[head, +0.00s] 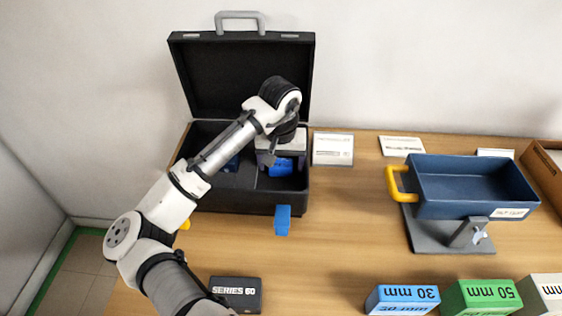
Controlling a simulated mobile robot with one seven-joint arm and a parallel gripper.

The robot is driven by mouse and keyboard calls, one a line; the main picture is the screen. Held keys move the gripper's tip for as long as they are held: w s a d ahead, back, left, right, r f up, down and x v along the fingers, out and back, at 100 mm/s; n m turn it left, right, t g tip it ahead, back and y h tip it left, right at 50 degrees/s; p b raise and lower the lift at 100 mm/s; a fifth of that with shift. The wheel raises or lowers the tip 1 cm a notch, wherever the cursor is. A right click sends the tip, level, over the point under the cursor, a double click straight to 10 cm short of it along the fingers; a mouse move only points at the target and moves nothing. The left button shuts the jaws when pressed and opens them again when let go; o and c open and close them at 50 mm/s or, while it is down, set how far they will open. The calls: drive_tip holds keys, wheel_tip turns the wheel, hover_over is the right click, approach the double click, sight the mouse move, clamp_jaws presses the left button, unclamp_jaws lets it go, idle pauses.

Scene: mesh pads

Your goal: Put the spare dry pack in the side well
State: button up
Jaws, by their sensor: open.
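The open black case (240,201) stands on the table with its lid up against the wall. A divider splits its inside into a left and a right compartment. My gripper (282,163) points down into the right compartment, open. A blue piece (281,169) shows right below and between the fingers, partly hidden by them; I cannot tell whether they touch it. Another dark blue piece (232,164) lies in the left compartment, mostly hidden by my arm. No readable label shows which is the spare dry pack.
A blue latch (282,220) sticks out at the case front. White cards (333,149) lie right of the case. A blue tray with a yellow handle (470,185) sits on a grey stand. Labelled blocks (402,299) and a SERIES 60 box (236,292) line the front.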

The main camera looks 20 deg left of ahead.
sight(280, 168)
wheel_tip(280, 168, up, 12)
drive_tip(key=s, duration=0.1)
drive_tip(key=shift+s+d+b, duration=0.15)
drive_tip(key=shift+s+b, duration=0.05)
drive_tip(key=shift+b, duration=0.1)
drive_tip(key=shift+r, duration=0.1)
idle(1.2)
